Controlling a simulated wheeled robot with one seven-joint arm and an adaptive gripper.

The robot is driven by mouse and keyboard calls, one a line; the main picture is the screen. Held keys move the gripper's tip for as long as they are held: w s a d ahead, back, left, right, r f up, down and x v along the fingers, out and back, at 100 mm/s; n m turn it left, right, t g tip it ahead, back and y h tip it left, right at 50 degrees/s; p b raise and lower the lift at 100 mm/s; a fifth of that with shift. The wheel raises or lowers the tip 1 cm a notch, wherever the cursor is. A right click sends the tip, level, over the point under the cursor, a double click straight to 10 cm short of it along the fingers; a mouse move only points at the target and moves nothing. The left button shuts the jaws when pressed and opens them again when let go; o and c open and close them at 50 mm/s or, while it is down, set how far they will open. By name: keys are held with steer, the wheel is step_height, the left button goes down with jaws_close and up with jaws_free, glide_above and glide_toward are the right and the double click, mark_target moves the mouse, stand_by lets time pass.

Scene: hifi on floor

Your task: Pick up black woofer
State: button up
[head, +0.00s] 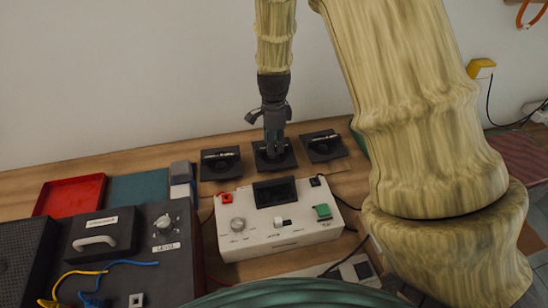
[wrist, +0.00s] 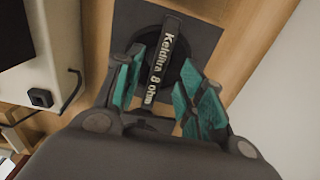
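Three black square woofers lie in a row along the wall. They are the left woofer (head: 221,166), the middle woofer (head: 287,159) and the right woofer (head: 323,146). My gripper (head: 273,146) points down at the middle one. In the wrist view, this woofer (wrist: 172,28) has a dark plate, a round centre and a raised black bar lettered "Keldira 8 ohm". The teal-padded fingers of my gripper (wrist: 162,62) are open, one on each side of the bar, with gaps visible. The bar's near end is partly hidden by the gripper.
A white control box (head: 275,238) with knobs stands in front of the woofers. A dark amplifier-like unit (head: 130,260) with cables, a red tray (head: 70,195) and a teal mat (head: 138,188) are to the left. The wall is close behind the row.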

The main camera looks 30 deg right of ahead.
mark_target(274, 156)
steer(key=shift+s+a+f, duration=0.1)
steer(key=shift+s+f, duration=0.05)
steer(key=shift+f, duration=1.5)
steer(key=shift+f+p, duration=0.2)
steer(key=shift+p, duration=0.2)
steer(key=shift+c, duration=0.3)
jaws_close()
